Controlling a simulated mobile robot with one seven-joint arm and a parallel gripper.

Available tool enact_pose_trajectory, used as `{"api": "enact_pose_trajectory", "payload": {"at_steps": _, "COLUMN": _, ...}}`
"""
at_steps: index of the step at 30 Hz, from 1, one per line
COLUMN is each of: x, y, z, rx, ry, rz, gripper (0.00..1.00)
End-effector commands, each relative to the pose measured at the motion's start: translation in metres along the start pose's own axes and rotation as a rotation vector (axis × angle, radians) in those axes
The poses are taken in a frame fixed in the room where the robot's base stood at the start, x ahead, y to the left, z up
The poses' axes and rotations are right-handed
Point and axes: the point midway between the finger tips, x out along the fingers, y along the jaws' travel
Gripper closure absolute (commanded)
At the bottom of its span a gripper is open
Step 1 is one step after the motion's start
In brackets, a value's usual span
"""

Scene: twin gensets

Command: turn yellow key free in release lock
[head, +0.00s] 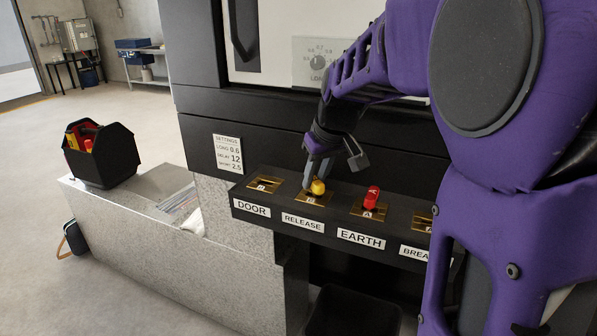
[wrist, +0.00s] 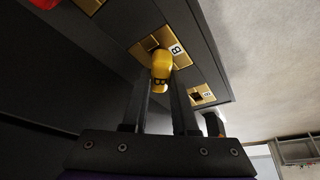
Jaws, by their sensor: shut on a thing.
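The yellow key (head: 318,187) stands in the brass plate of the lock labelled RELEASE (head: 303,222), on the dark lock panel. In the wrist view the yellow key (wrist: 161,66) sits against its brass plate (wrist: 174,48), beside a white tag with a letter B. My gripper (head: 315,175) reaches down to it from above, and its fingers (wrist: 160,82) are shut on the key's head. The lock slot under the key is mostly hidden, so the key's turn angle cannot be read.
A red key (head: 371,197) stands in the EARTH lock to the right. The DOOR lock (head: 265,184) to the left shows no key. A settings card (head: 228,153) hangs left of the panel. A black box (head: 100,160) with red and yellow items sits on the speckled ledge (head: 150,218).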

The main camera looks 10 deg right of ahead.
Motion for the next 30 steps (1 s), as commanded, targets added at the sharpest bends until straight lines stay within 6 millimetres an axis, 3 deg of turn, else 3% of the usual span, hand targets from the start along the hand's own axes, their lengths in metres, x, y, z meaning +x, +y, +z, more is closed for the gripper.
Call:
{"api": "enact_pose_trajectory", "payload": {"at_steps": 19, "x": 0.0006, "y": 0.0009, "z": -0.0001, "rx": -0.608, "ry": -0.001, "rz": -0.259, "gripper": 1.00}}
{"api": "enact_pose_trajectory", "payload": {"at_steps": 30, "x": 0.0000, "y": -0.0003, "z": 0.0001, "rx": -0.676, "ry": 0.000, "rz": -0.285, "gripper": 1.00}}
